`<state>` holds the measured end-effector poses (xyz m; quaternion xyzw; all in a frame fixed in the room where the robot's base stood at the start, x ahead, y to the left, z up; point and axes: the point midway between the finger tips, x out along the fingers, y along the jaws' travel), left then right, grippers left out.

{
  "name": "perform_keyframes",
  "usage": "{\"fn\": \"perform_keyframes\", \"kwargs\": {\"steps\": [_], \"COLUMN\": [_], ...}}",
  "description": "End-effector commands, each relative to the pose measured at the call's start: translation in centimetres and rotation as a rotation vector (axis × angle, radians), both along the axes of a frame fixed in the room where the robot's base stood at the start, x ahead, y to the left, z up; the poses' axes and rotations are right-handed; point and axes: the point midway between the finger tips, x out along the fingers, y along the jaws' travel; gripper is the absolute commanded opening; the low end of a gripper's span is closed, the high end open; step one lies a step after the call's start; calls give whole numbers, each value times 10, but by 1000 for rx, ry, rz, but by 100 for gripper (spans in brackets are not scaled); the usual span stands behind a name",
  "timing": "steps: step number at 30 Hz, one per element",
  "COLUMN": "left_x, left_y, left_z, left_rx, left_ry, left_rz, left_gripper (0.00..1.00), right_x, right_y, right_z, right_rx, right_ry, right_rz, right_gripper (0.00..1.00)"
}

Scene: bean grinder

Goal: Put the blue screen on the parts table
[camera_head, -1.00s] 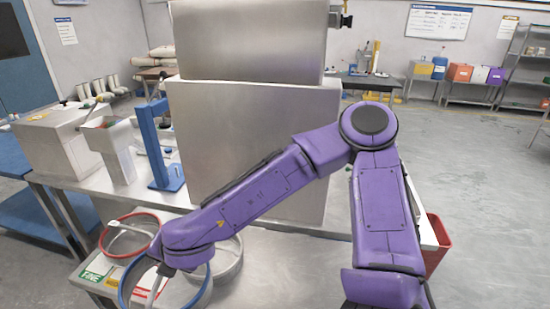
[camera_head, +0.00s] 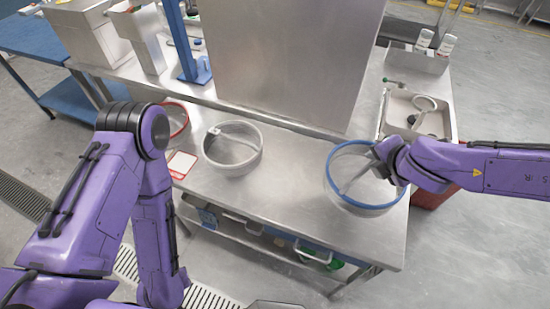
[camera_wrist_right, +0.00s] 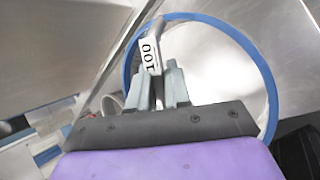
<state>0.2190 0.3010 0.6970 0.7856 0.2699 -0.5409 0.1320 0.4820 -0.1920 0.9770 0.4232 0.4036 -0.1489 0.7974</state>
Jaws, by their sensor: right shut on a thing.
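The blue screen (camera_head: 388,210), a round sieve with a blue rim, is at the right end of the steel bench top (camera_head: 290,190). My right gripper (camera_head: 372,172) is shut on the blue screen's handle bar. In the right wrist view the fingers (camera_wrist_right: 160,85) pinch the bar below a white "100" tag (camera_wrist_right: 150,55), with the blue rim (camera_wrist_right: 262,68) around them. I cannot tell whether the screen touches the bench or hangs just above it. My left arm comes in at the left; its gripper is out of view.
A grey screen (camera_head: 232,170) stands mid-bench, and a red-rimmed screen (camera_head: 184,113) is partly hidden by my left arm. A tall steel block (camera_head: 300,60) stands behind. A white tray (camera_head: 440,107) lies at the right. A blue table (camera_head: 28,43) is at far left.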

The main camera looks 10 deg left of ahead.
Motion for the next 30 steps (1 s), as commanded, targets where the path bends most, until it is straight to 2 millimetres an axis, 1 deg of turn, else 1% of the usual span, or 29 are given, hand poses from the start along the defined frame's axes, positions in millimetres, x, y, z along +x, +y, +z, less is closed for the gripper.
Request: {"fn": "perform_keyframes", "kwargs": {"steps": [1, 5, 8, 9, 12, 16, 19, 25, 30], "left_x": [0, 0, 0, 0, 0, 0, 0, 0, 0], "left_y": [0, 0, 0, 0, 0, 0, 0, 0, 0], "left_z": [11, 26, 37, 38, 40, 46, 48, 51, 52], "left_rx": [1, 1, 1, 1, 1, 0, 0, 0, 0], "left_ry": [0, 0, 0, 0, 0, 0, 0, 0, 0], "left_rz": [0, 0, 0, 0, 0, 0, 0, 0, 0], "left_gripper": [42, 42, 42, 42, 42, 42, 42, 42, 42], "right_x": [-5, -21, -32, -35, -39, -43, -45, -47, -48], "right_y": [-1, -10, -23, -26, -32, -43, -49, -56, -58], "right_z": [3, -2, 3, 3, 5, 15, 18, 26, 29], "right_rx": [-6, -6, -1, 3, 3, -8, -12, -12, -4], "right_ry": [-1, 0, -5, -5, -3, -2, 0, 0, -1], "right_rz": [67, 242, 345, 368, 401, 441, 459, 479, 486], "right_gripper": [0, 0, 0, 0, 0, 0, 0, 0, 0]}}
